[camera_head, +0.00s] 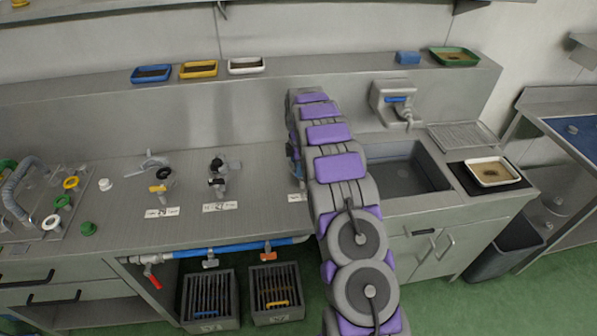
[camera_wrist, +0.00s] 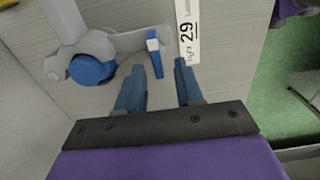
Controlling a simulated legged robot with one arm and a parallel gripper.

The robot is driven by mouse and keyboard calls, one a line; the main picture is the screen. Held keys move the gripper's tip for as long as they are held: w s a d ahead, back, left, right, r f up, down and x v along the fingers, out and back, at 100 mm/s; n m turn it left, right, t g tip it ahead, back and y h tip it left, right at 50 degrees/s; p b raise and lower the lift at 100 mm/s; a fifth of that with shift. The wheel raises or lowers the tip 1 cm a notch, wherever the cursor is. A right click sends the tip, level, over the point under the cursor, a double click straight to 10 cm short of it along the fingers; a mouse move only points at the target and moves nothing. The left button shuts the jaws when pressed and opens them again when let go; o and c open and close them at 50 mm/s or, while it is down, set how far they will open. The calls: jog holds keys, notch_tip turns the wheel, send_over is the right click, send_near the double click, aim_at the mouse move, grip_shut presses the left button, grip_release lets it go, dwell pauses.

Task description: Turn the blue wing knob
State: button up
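In the wrist view, a grey fitting carries a round blue cap (camera_wrist: 92,70) and a narrow, flat blue piece with a white end, which looks like the blue wing knob (camera_wrist: 157,60). My gripper (camera_wrist: 160,65) is open, with its two blue fingers apart. The tip of the flat blue piece appears between the fingertips; I see no clear contact and cannot tell the depth gap. In the head view, my arm hides my gripper and nearly all of this fitting.
A label reading 29 (camera_wrist: 188,35) lies right of the fitting. Two similar fittings, one with a yellow part (camera_head: 158,187) and one with black parts (camera_head: 217,172), stand left of my arm on the steel counter. A sink (camera_head: 400,175) is on the right. Crates (camera_head: 208,322) sit below.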

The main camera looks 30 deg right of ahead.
jog(key=d+f, duration=0.2)
jog(key=shift+d+f, duration=0.1)
jog(key=shift+d, duration=0.25)
jog(key=shift+a, duration=0.85)
jog(key=shift+a+r, duration=0.2)
jog(key=shift+a, duration=0.35)
jog(key=shift+c, duration=1.3)
jog(key=shift+d, duration=0.45)
jog(key=c, duration=0.3)
jog(key=shift+s+d, duration=0.1)
jog(key=shift+d, duration=0.35)
grip_shut()
jog(key=shift+a, duration=0.1)
jog(key=shift+a, duration=0.1)
